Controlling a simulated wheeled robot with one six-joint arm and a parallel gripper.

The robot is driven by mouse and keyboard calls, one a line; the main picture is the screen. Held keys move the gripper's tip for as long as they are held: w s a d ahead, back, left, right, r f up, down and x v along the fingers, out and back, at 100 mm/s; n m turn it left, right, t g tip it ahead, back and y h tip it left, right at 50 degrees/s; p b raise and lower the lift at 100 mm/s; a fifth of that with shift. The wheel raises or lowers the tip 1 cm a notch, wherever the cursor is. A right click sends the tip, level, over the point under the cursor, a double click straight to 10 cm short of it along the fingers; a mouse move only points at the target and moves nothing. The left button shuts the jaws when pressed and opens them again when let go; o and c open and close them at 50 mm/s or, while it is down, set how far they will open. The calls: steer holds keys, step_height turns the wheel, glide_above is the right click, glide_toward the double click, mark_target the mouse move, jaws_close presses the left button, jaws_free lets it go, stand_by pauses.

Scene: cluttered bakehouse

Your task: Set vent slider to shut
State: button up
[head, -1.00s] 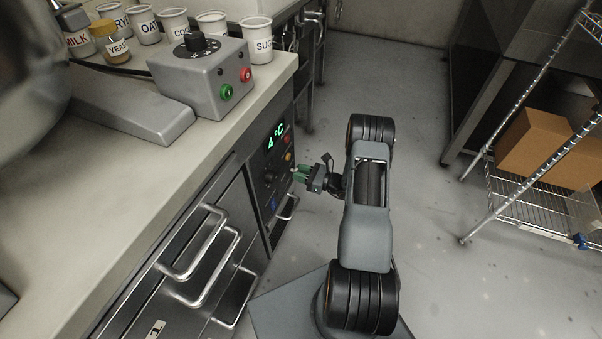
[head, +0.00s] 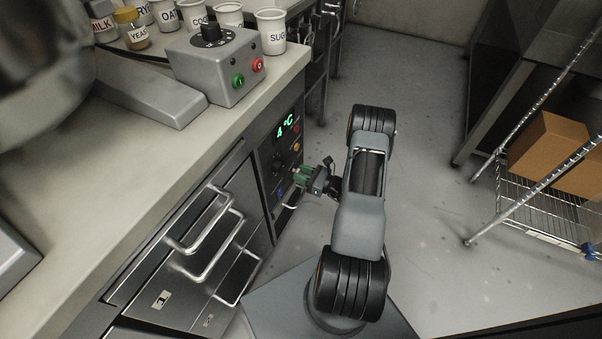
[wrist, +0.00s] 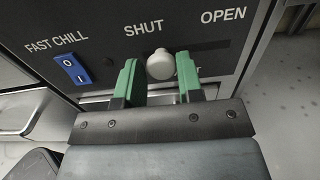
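The vent slider's pale round knob (wrist: 160,64) sits on the dark panel in the wrist view, below the word SHUT and slightly right of it. The word OPEN is farther right. My gripper (wrist: 158,70) is open, with one green finger on each side of the knob. A small gap shows on both sides, so the fingers do not appear to press it. In the head view my gripper (head: 302,175) is close to the panel's front and hides the knob.
A blue FAST CHILL switch (wrist: 75,68) is left of the knob. The control panel (head: 267,158) has a green 4°C display above and drawers with bar handles to the left. A wire shelf (head: 545,215) with boxes stands at right. Floor between is clear.

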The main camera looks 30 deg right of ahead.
steer(key=o, duration=0.4)
steer(key=shift+a, duration=0.1)
steer(key=shift+o, duration=0.2)
steer(key=shift+s, duration=0.1)
steer(key=p+v, duration=0.2)
steer(key=v, duration=1.1)
steer(key=shift+s+d, duration=0.25)
steer(key=shift+s, duration=0.05)
steer(key=shift+f, duration=0.2)
